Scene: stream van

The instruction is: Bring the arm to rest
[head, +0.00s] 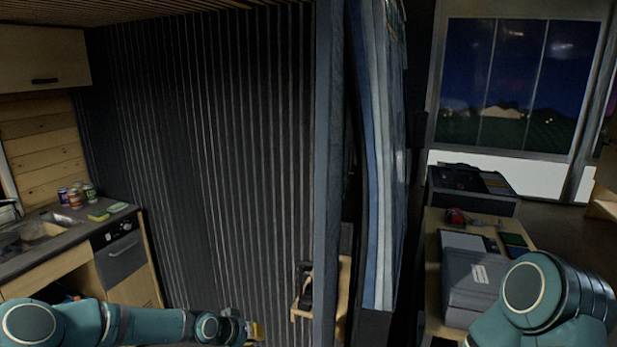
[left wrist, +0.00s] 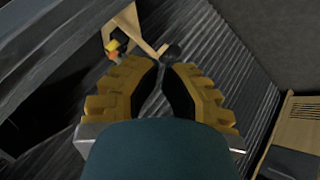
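My left arm comes in along the bottom left of the head view, low in front of the sink unit and the dark ribbed wall. Its left gripper (head: 255,330) is at the bottom edge, with a small yellow part showing. In the left wrist view the two yellow ridged fingers (left wrist: 167,68) lean toward each other with a narrow gap between their dark inner sides. Nothing is seen held between them. My right arm shows as a teal elbow at the lower right of the head view; its gripper is out of view.
A sink counter (head: 60,228) with cans (head: 75,198) and a sponge (head: 98,216) stands at left. The ribbed wall (head: 200,150) and a curtain (head: 380,160) stand ahead. A small wooden shelf (head: 343,285) is right of the left gripper. A desk with a grey case (head: 475,275) is right.

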